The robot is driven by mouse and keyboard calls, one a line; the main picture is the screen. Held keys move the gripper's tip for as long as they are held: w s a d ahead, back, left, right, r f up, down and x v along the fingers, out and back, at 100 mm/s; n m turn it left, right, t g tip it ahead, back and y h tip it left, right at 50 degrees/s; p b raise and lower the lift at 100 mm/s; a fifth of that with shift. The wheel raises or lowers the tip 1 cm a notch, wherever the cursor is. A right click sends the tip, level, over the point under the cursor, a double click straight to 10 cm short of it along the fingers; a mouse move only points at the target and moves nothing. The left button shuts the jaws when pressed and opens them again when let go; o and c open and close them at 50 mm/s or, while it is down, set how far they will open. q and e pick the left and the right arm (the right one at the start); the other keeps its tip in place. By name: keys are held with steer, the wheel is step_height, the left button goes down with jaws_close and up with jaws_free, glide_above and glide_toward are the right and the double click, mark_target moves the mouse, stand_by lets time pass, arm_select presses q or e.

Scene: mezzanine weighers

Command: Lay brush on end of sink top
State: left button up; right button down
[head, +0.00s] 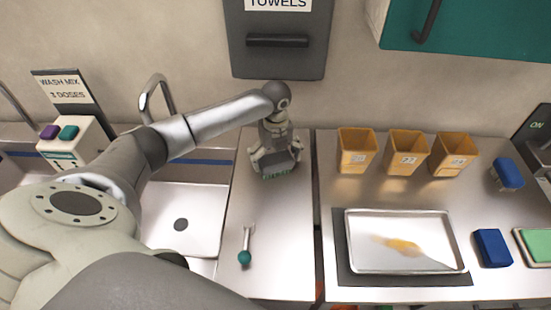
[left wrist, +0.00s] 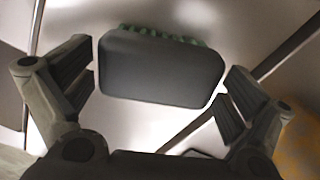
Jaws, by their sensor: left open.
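The brush (left wrist: 162,68) has a dark grey block with green bristles along its far side. In the left wrist view it sits between the two spread fingers of my left gripper, with a gap on each side. In the head view its green bristles (head: 276,176) show just below my left gripper (head: 275,165), at the right end of the sink top (head: 285,225). My left gripper is open, pointing down over the brush. The gripper hides most of the brush in the head view. My right gripper is not in view.
A scoop with a teal ball end (head: 245,258) lies nearer on the sink top. The sink basin (head: 195,200) is to the left. Right of a narrow gap, another counter holds a metal tray (head: 362,262), orange bins (head: 406,155) and a blue block (head: 492,248).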

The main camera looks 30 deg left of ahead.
mark_target(275, 158)
arm_select(q)
step_height(275, 158, up, 12)
steer(key=b, duration=0.2)
steer(key=shift+f, duration=0.2)
stand_by(0.3)
steer(key=shift+f, duration=0.1)
